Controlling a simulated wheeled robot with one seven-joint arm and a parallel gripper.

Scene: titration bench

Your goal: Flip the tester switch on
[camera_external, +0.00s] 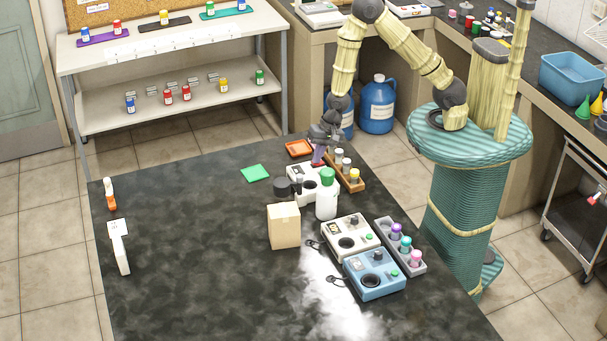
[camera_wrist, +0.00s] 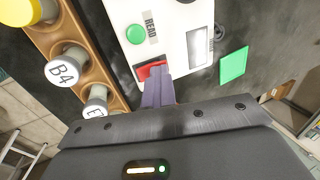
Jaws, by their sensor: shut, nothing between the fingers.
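A white tester (camera_external: 300,172) stands on the dark bench in the external view, below my gripper (camera_external: 317,161). In the wrist view its white panel (camera_wrist: 173,14) carries a green button (camera_wrist: 136,34) labelled READ, a grey display (camera_wrist: 197,48) and a red switch (camera_wrist: 143,72). My gripper's purple fingers (camera_wrist: 157,80) are closed together and empty. Their tips are at the red switch and cover part of it. I cannot tell whether they press on it, or which way the switch is set.
A wooden rack (camera_external: 355,184) of capped vials stands close beside the tester. A green-capped white bottle (camera_external: 326,205), a cardboard box (camera_external: 284,232), a grey-white device (camera_external: 340,228) and a blue device (camera_external: 382,292) stand nearer. A green square (camera_external: 255,174) lies left; the bench's left middle is clear.

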